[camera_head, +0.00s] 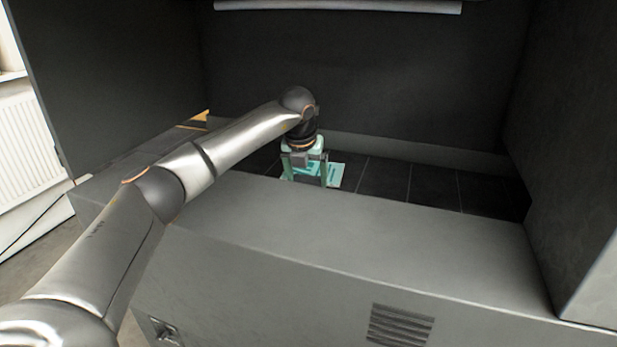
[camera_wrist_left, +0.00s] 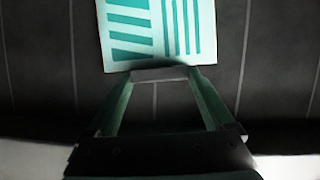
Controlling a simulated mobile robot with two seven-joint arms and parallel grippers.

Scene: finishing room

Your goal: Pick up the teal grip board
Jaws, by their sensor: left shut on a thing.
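The teal grip board (camera_head: 338,174) is a pale panel with teal bars, lying in the dark recessed floor behind the grey front ledge. In the left wrist view the board (camera_wrist_left: 160,35) shows at the top, with teal stripes and blocks. Whether the board touches the floor cannot be told. My right gripper is not in view.
The grey ledge (camera_head: 330,225) runs along the front of the booth. Dark walls (camera_head: 370,75) close the back and both sides. The dark tiled floor (camera_head: 435,187) right of the board is clear. A radiator (camera_head: 22,145) stands at the far left.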

